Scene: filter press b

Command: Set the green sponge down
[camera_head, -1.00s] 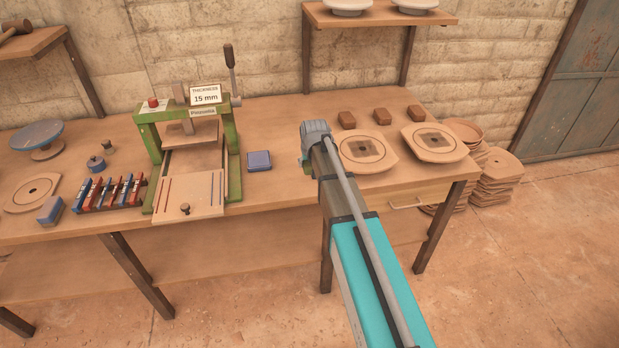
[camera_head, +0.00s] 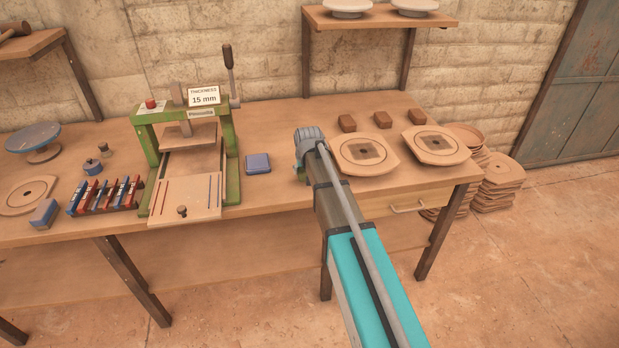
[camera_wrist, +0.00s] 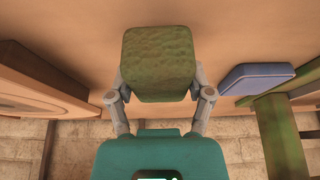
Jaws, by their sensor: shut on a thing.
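The green sponge (camera_wrist: 158,64) is a rough green block between the two fingers of my gripper (camera_wrist: 160,88) in the wrist view. My gripper is shut on it, one finger against each side. The tan tabletop shows around the sponge; I cannot tell whether the sponge touches it. In the head view my arm's grey end (camera_head: 309,145) is over the table between a blue block and a round board.
The blue block (camera_head: 258,163) lies left of my arm's end, beside the green press (camera_head: 232,170). Two round-holed boards (camera_head: 363,154) (camera_head: 436,145) lie to the right, with small brown blocks (camera_head: 347,122) behind. Bare tabletop (camera_head: 285,120) shows behind my arm's end.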

